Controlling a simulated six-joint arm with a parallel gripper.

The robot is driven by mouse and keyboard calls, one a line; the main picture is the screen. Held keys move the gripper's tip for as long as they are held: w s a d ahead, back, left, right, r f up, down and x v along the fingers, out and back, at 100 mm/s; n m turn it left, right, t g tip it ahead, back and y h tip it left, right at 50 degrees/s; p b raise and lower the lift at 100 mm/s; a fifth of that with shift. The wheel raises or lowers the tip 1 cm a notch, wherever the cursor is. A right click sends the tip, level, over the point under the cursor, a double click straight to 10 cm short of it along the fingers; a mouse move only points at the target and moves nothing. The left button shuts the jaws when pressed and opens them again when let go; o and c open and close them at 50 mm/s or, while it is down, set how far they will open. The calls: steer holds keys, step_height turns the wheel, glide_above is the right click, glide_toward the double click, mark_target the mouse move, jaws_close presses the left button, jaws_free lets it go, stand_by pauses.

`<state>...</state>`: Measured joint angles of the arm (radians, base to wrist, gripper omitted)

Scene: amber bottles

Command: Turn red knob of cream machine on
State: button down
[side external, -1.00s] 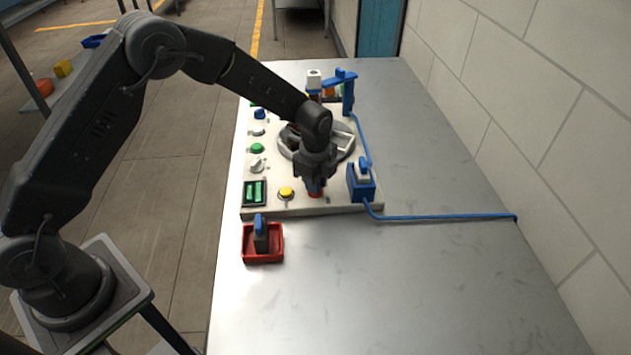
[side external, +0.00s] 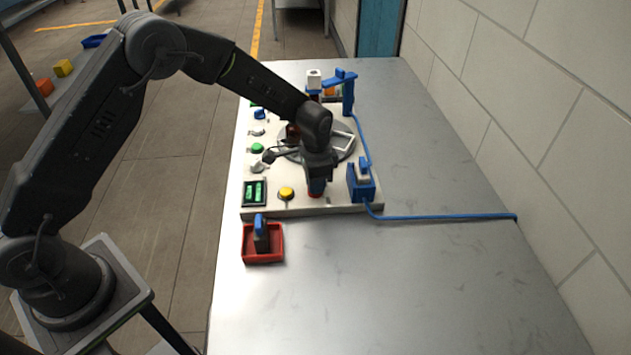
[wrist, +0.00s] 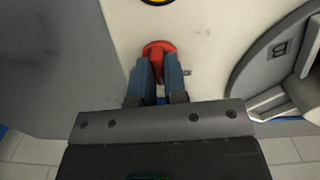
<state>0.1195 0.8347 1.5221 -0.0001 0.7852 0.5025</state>
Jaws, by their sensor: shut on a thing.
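The cream machine (side external: 345,208) lies flat on the metal table, and its panel (wrist: 215,30) fills much of the wrist view. The red knob (side external: 315,195) is near the machine's front edge, mostly hidden under my gripper (side external: 317,187) in the side view. In the wrist view the red knob (wrist: 158,46) shows at the tips of my gripper's blue-grey fingers (wrist: 158,66). The fingers are closed on the knob from both sides, with part of its red top standing out beyond them. A small dark mark sits on the panel just right of it.
A yellow button (side external: 286,193) and a green display (side external: 254,192) are left of the knob. A blue-and-white holder (side external: 362,180) with a blue cable stands close on the right. A grey turntable (wrist: 262,75) is beside the fingers. A red tray (side external: 263,257) sits in front.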

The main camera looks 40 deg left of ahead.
steer(key=n, duration=0.7)
stand_by(0.7)
steer(key=c, duration=1.2)
jaws_free()
steer(key=shift+o, duration=0.2)
steer(key=shift+r, duration=0.15)
step_height(320, 180, up, 14)
steer(key=shift+f, duration=0.2)
